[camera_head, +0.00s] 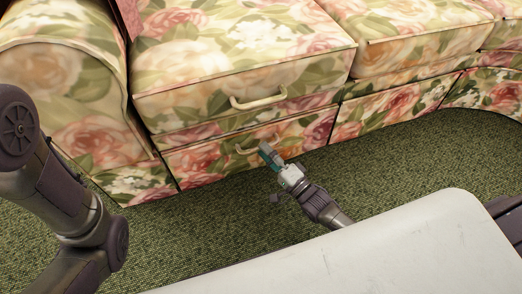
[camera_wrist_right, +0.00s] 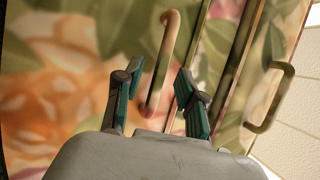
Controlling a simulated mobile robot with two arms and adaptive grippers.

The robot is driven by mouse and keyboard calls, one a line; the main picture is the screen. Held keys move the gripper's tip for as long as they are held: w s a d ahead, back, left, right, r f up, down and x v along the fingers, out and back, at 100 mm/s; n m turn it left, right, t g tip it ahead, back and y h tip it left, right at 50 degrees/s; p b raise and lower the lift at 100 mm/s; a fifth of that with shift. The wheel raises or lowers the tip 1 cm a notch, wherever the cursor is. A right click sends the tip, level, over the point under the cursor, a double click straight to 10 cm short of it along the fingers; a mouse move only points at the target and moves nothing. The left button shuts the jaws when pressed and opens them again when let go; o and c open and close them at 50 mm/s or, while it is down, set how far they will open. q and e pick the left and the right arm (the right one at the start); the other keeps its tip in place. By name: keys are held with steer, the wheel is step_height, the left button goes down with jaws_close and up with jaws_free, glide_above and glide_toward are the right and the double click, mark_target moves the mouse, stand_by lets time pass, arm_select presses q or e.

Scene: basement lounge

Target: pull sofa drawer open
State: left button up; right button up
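The sofa drawer (camera_head: 205,162) is the floral lower front panel of the sofa, and it looks closed. Its pale curved handle (camera_head: 243,150) is partly covered by my right gripper (camera_head: 265,149). In the right wrist view the lower handle (camera_wrist_right: 171,35) passes between the fingertips of my right gripper (camera_wrist_right: 160,70). The two teal-padded fingers stand apart, one on each side of the handle, and I see no clear contact. My left arm shows at the left of the head view, but its gripper is out of the frame.
A second handle (camera_head: 258,100) sits above, on the seat front; it also shows in the right wrist view (camera_wrist_right: 287,85). More floral sofa panels (camera_head: 395,103) continue to the right. Green carpet (camera_head: 225,225) lies clear in front of the sofa.

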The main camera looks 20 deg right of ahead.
steer(key=shift+b+x, duration=0.3)
steer(key=shift+x, duration=0.9)
jaws_close()
